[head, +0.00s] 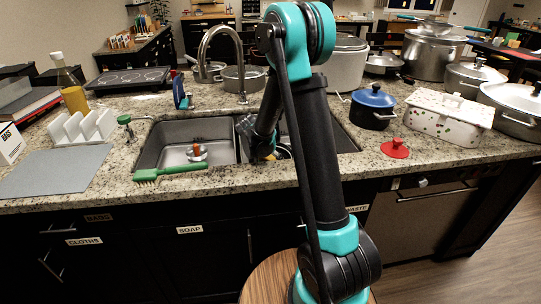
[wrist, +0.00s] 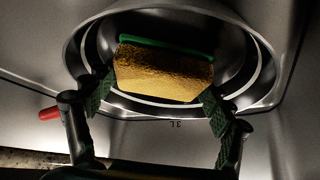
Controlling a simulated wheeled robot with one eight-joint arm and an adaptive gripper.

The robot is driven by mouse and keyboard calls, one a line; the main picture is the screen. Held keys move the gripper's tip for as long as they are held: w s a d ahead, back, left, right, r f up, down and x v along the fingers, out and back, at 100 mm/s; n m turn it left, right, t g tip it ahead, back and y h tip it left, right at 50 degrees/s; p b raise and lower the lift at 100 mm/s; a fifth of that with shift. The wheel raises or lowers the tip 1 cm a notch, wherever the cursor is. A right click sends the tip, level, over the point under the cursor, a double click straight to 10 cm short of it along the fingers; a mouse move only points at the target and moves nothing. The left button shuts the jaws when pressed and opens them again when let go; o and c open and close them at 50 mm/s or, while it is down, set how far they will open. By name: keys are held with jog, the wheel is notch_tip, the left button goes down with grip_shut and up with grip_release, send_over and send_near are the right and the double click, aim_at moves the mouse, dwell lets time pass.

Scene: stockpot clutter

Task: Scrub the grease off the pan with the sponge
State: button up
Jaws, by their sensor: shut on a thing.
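My gripper (wrist: 155,102) is shut on the sponge (wrist: 163,74), with one finger at each end. The sponge has a yellow body and a green layer on its far side. It is over the inside of the round grey metal pan (wrist: 268,62), which sits in the sink. I cannot tell whether the sponge touches the pan's bottom. No grease can be made out; the sponge hides part of the inside. In the head view my gripper (head: 262,147) reaches down into the right basin, and my arm hides most of the pan.
The left basin (head: 170,158) holds a small orange-and-white item. A green brush (head: 170,172) lies on the sink's front edge. The tap (head: 240,72) stands behind the sink.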

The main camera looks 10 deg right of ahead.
jog(key=shift+s, duration=0.15)
jog(key=shift+r, duration=2.95)
jog(key=shift+r, duration=1.5)
